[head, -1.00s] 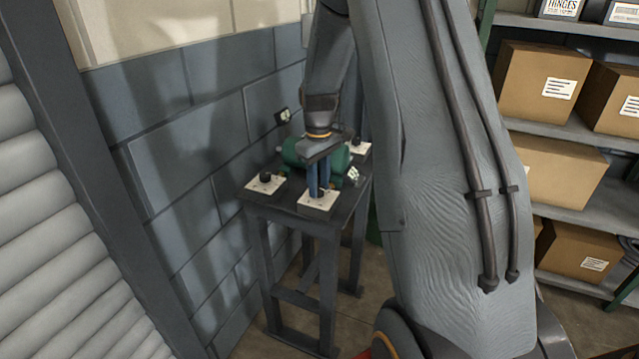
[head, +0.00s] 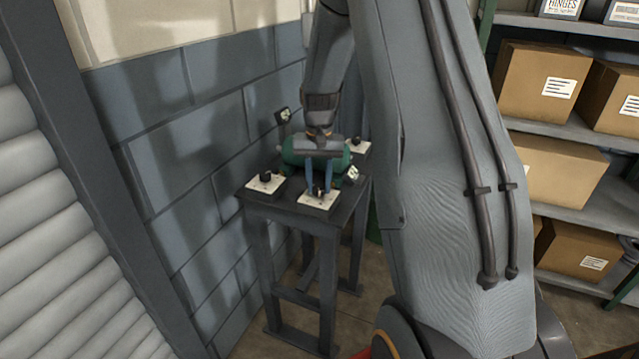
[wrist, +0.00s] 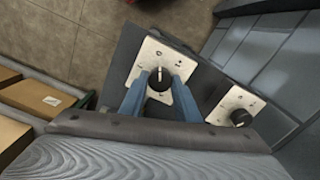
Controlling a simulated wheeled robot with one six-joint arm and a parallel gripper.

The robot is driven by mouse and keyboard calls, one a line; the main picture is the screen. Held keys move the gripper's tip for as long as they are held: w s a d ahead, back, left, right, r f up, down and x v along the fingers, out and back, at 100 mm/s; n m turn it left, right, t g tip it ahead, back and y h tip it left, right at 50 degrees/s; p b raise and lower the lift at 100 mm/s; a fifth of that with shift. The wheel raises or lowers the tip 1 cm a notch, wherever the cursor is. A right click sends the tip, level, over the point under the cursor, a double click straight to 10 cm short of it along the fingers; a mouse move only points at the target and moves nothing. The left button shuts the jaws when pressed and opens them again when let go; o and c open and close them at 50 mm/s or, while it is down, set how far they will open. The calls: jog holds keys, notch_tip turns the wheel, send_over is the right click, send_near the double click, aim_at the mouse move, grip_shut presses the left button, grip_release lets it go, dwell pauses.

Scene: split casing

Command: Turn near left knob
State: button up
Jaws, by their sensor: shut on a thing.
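A small dark knob (wrist: 158,84) on a white marked plate (wrist: 148,62) sits between the two blue fingers of my gripper (wrist: 160,92) in the wrist view. A light pointer line shows on the knob. In the head view my gripper (head: 319,188) reaches down over the plate (head: 318,203) at the front corner of the small table, its fingers on either side of the knob. The gripper is shut on this knob. A second knob (head: 265,176) on its own white plate is to the left; it also shows at the right in the wrist view (wrist: 240,117).
A green cylindrical casing (head: 296,151) lies behind the gripped knob. Another plate with a knob (head: 358,146) is at the back right. The dark table (head: 283,204) stands close to the block wall (head: 150,150). Shelves with boxes (head: 543,80) are at the right.

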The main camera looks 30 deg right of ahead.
aim_at(319, 187)
jog(key=m, duration=0.5)
jog(key=shift+w+r+m, duration=0.2)
jog(key=shift+w+m, duration=0.05)
jog(key=shift+m, duration=0.05)
jog(key=m, duration=0.5)
jog(key=shift+m, duration=0.4)
jog(key=o, duration=0.8)
jog(key=shift+o, duration=1.2)
jog(key=shift+s+f, duration=0.1)
jog(key=shift+r+b, duration=1.2)
jog(key=shift+r, duration=2.75)
